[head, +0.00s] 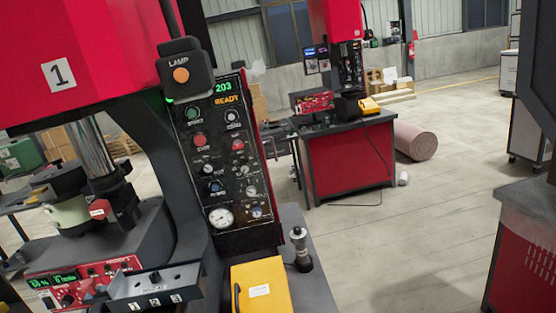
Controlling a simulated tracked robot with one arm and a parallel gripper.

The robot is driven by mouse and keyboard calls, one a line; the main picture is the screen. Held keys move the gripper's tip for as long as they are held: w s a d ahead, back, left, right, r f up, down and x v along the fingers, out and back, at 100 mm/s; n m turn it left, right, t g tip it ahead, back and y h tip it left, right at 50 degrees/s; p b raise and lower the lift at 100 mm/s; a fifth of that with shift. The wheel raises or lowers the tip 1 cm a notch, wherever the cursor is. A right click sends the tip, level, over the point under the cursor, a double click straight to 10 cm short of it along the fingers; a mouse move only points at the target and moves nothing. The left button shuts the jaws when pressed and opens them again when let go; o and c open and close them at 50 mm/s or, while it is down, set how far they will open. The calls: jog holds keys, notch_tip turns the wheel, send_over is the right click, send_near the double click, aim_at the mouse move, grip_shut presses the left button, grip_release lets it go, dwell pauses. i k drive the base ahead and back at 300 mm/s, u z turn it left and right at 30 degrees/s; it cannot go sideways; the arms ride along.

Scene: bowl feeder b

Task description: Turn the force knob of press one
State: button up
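The panel has a green "203" and orange "READY" display (226,92), several knobs and buttons in green, red, black and blue, and a white round gauge (221,217). The labels are too small to read, so I cannot tell which is the force knob. A lower red unit (85,273) with a green display and small knobs sits at the press's foot. My gripper is not in view.
A black "LAMP" box (183,72) with an orange button hangs before the panel's top. A yellow box (262,285) and a dark, silver-topped post (299,247) stand below right. Another red press (343,162) stands behind. A dark machine (525,215) is at right. Open floor lies between.

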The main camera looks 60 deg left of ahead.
aim_at(244, 168)
jog(key=u, duration=0.5)
jog(key=i, duration=1.05)
jog(key=u, duration=0.85)
jog(key=i, duration=0.3)
jog(key=u, duration=0.25)
jog(key=k, duration=0.95)
jog(key=u, duration=0.15)
jog(key=i, duration=0.95)
jog(key=z, duration=0.1)
